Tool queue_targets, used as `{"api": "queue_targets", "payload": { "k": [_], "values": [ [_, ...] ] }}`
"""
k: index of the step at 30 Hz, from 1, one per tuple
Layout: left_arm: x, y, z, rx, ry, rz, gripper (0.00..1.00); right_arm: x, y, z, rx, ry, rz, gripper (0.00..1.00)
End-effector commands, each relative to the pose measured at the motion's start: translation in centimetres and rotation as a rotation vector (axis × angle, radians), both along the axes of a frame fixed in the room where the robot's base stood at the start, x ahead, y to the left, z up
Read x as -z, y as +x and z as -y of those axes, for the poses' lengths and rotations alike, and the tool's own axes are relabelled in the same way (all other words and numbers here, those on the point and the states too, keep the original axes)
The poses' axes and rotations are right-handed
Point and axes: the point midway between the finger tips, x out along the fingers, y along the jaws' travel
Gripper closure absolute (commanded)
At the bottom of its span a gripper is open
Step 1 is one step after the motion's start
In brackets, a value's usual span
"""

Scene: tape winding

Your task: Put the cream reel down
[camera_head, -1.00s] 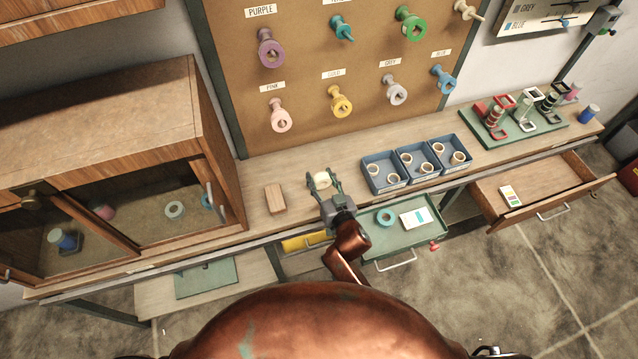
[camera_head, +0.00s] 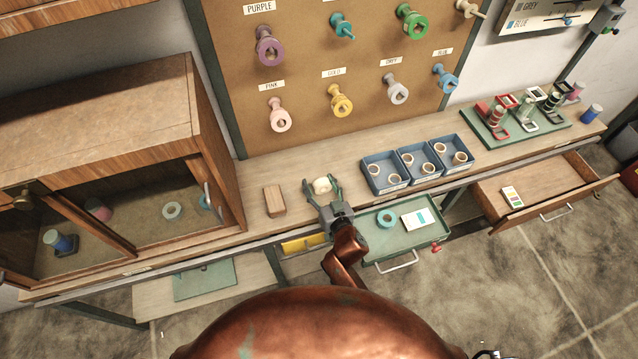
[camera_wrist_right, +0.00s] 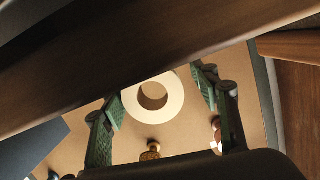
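The cream reel (camera_head: 321,186) is at the bench top, right of a small wooden block. I cannot tell whether it rests on the wood or is just above it. My right gripper (camera_head: 322,188) reaches over the bench front, with one finger on each side of the reel. In the right wrist view the reel (camera_wrist_right: 172,110) shows its round face and hole between the green finger pads (camera_wrist_right: 160,112). Narrow gaps show between pads and reel, so the gripper looks open around it. My left gripper is not in view.
The wooden block (camera_head: 274,201) is close on the left. Blue bins (camera_head: 383,187) holding small rings stand to the right. The glass-fronted cabinet (camera_head: 120,150) stands left; a pegboard (camera_head: 310,100) rises behind.

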Motion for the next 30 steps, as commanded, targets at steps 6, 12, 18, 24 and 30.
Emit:
{"api": "queue_targets", "payload": {
  "k": [6,12,18,24,30],
  "values": [
    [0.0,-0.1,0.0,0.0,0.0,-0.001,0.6,0.0,0.0,0.0,0.0,0.0,0.0,0.41],
    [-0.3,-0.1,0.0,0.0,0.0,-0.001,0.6,-0.5,-0.5,0.2,-0.001,0.001,0.001,0.41],
    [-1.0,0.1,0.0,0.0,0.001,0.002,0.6,-1.1,-3.8,1.6,0.001,-0.001,-0.001,0.41],
    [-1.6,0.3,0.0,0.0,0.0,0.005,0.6,-1.9,-7.7,3.0,0.001,0.001,0.0,0.41],
    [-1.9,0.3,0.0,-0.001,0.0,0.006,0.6,-2.4,-10.2,4.0,0.001,0.001,0.0,0.41]
  ]
}}
